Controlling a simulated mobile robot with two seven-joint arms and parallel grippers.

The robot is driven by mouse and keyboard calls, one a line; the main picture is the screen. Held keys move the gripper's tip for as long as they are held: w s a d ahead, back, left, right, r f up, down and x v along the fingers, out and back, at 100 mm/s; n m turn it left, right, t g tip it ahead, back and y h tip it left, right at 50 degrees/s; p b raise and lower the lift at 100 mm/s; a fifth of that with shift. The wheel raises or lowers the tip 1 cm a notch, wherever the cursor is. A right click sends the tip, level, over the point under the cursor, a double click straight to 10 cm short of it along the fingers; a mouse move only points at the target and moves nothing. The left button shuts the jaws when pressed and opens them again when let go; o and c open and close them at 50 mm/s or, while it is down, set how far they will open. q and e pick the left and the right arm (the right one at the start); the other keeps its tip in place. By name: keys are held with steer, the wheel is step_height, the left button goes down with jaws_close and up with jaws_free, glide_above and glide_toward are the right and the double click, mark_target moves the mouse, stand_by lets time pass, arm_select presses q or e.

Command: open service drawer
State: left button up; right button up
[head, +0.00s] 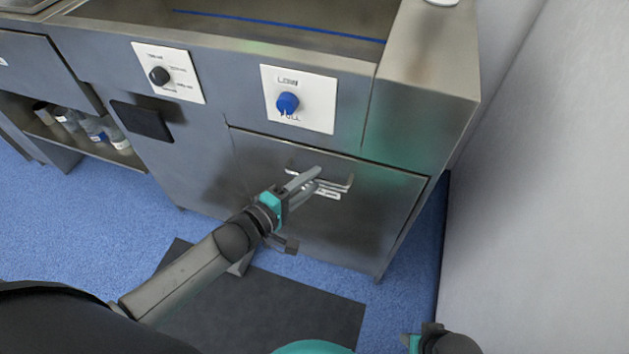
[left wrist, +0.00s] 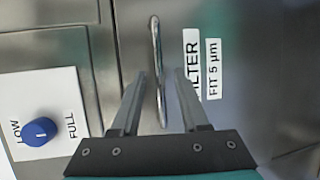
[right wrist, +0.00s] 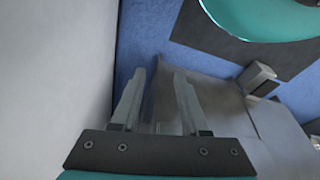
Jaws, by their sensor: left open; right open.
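The service drawer (head: 385,215) is a grey metal front at the lower right of the cabinet; it looks closed, flush with its surround. Its metal bar handle (head: 340,184) sits near the top, above a white label. My left gripper (head: 314,176) is open at the handle and covers part of it. In the left wrist view the handle (left wrist: 155,45) runs between the two fingers of the left gripper (left wrist: 161,75), with gaps visible on both sides. My right gripper (right wrist: 160,72) is open and empty, low at the right, away from the drawer.
A blue LOW/FULL knob (head: 288,103) and a black knob (head: 159,75) are on the cabinet face above. A shelf with bottles (head: 90,125) is at left. A pale wall (head: 545,180) bounds the right. A dark mat (head: 270,310) lies on the blue floor.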

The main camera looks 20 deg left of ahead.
arm_select(q)
steer(key=shift+x, duration=0.85)
jaws_close()
stand_by(1.0)
